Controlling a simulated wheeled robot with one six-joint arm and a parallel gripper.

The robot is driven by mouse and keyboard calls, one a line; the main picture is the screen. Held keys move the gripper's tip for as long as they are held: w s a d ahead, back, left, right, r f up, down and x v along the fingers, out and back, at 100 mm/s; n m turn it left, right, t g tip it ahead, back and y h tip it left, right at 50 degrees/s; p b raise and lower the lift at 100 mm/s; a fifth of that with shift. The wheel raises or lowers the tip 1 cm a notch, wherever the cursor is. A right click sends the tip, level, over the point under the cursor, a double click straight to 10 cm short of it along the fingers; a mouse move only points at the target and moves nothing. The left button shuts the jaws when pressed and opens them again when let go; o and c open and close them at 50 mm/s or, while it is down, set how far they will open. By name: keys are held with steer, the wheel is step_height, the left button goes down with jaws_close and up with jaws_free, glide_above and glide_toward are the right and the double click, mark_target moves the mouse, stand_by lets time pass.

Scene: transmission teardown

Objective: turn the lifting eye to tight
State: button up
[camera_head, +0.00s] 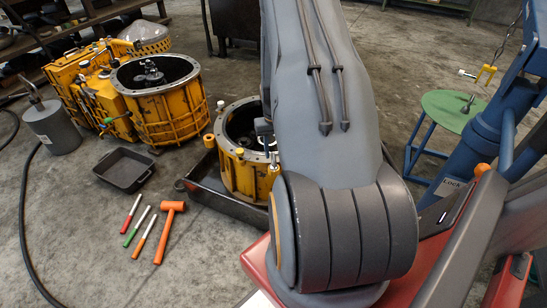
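My arm fills the middle of the view and hides much of what lies behind it. A small dark grey piece at its left edge, over the small yellow housing (237,171), may be part of my gripper (264,128); its fingers cannot be made out. The housing is open at the top, with a grey flange, and its right side is hidden by my arm. I cannot clearly make out a lifting eye on it. A small metal piece (468,104) on the green stool (441,108) may be an eye or shackle; it is too small to tell.
The small housing stands in a dark tray (228,205). A larger yellow transmission case (165,112) stands at left, near a black pan (124,169). An orange mallet (168,229) and several markers lie on the floor. A blue hoist (490,130) stands right, with a hanging yellow hook (486,73).

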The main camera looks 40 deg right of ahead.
mark_target(274, 154)
steer(key=shift+f, duration=1.7)
jaws_close()
